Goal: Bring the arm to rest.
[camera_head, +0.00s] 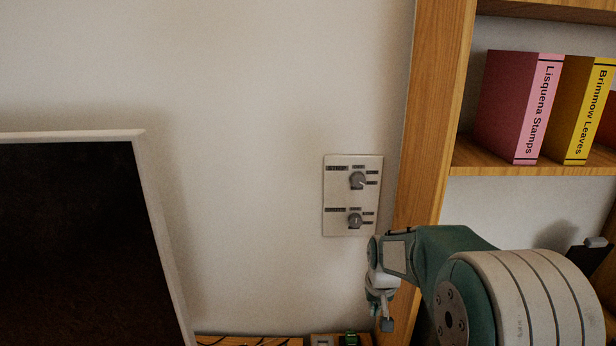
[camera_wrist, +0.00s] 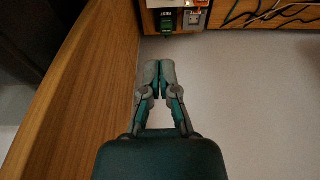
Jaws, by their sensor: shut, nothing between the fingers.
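My gripper (camera_wrist: 159,72) shows in the wrist view with its two fingertips together and nothing between them. In the head view my gripper (camera_head: 386,318) hangs at the lower right, below a wall panel with two knobs (camera_head: 342,225) and in front of the edge of the wooden shelf unit (camera_head: 433,110). The arm reaches in from the lower right corner, bent, with the gripper pointing downward.
A pink book (camera_head: 535,110) and a yellow book (camera_head: 588,110) stand on the shelf. A dark screen with a pale frame (camera_head: 165,235) is at left. In the wrist view, a wooden panel (camera_wrist: 85,80) stands close left; cables (camera_wrist: 265,14) and a green device (camera_wrist: 167,20) lie ahead.

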